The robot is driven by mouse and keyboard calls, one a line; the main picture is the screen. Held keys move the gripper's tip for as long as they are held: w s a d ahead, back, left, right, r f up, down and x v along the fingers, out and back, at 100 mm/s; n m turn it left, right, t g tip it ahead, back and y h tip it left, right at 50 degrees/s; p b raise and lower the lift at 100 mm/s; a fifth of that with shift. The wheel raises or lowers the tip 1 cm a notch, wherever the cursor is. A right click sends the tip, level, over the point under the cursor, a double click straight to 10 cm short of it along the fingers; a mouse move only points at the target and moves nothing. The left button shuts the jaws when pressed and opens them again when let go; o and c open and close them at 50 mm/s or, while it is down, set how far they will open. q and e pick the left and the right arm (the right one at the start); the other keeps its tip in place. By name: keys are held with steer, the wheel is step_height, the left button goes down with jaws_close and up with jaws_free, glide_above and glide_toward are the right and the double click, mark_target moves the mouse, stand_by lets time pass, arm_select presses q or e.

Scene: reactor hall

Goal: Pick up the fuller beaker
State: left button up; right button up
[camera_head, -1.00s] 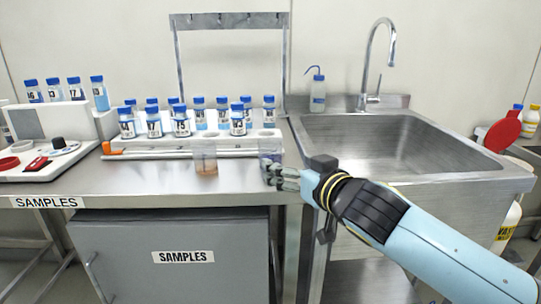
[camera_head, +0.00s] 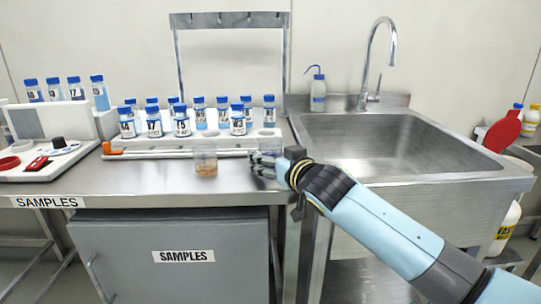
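A clear beaker (camera_head: 206,161) stands upright on the steel bench in front of the vial rack, with a little brownish content at its bottom. A second beaker (camera_head: 270,147) stands to its right, mostly hidden behind my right gripper, so its fill level cannot be read. My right gripper (camera_head: 256,164) reaches in from the right, low over the bench at this second beaker. Its fingers overlap the beaker in the picture, and I cannot tell whether they are closed on it. My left gripper is not in view.
A white rack of blue-capped vials (camera_head: 181,122) stands behind the beakers, with an orange-ended rod (camera_head: 170,153) in front of it. The sink (camera_head: 400,145) is to the right, with a wash bottle (camera_head: 318,90) behind. The front left of the bench (camera_head: 140,180) is clear.

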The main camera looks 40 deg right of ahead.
mark_target(266, 138)
steer(key=c, duration=1.1)
steer(key=shift+r, duration=0.25)
steer(key=shift+r+p, duration=0.45)
steer(key=shift+r, duration=1.3)
steer(key=s+d+r+p, duration=0.1)
steer(key=s+d+r, duration=0.4)
steer(key=d, duration=0.5)
steer(key=shift+s+r, duration=0.3)
steer(key=shift+r, duration=0.7)
steer(key=shift+d, duration=0.1)
